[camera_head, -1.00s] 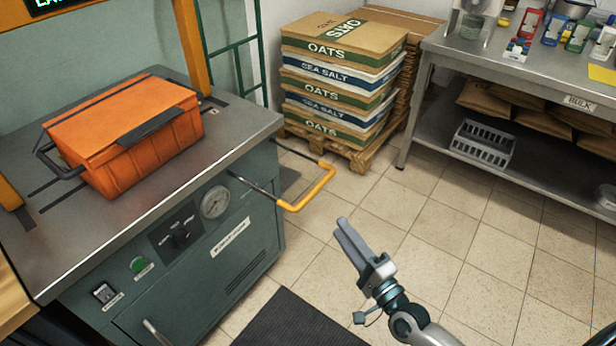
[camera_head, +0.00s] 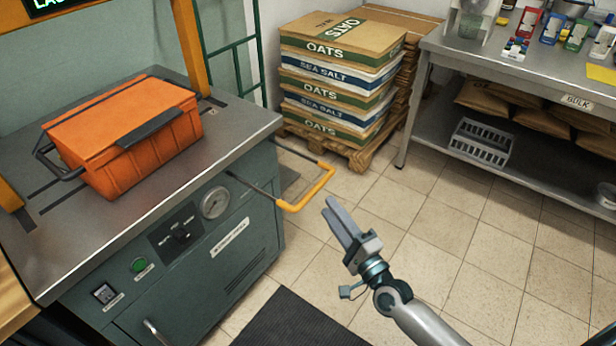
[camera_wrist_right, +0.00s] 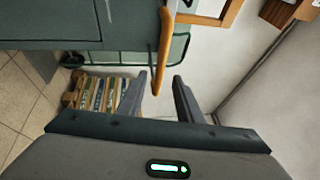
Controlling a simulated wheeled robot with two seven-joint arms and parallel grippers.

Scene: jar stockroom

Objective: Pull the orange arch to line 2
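The orange arch (camera_head: 187,42) stands over the steel top of a green machine. Its right post and part of its crossbeam show in the head view; its left post is cut off at the edge. A yellow-orange handle (camera_head: 318,190) on two rods sticks out of the machine's right side. My right gripper (camera_head: 332,206) is open and empty, just right of and below the handle in the head view. In the right wrist view, the handle (camera_wrist_right: 163,45) shows ahead, between the directions of the two open fingers (camera_wrist_right: 158,82). I cannot read a line 2 mark. My left gripper is out of view.
An orange lidded crate (camera_head: 130,135) sits on the machine top (camera_head: 205,180), under the arch. Stacked oats and salt sacks (camera_head: 340,75) stand on a pallet behind. A steel bench (camera_head: 480,60) is at right. The tiled floor (camera_head: 450,230) between is clear.

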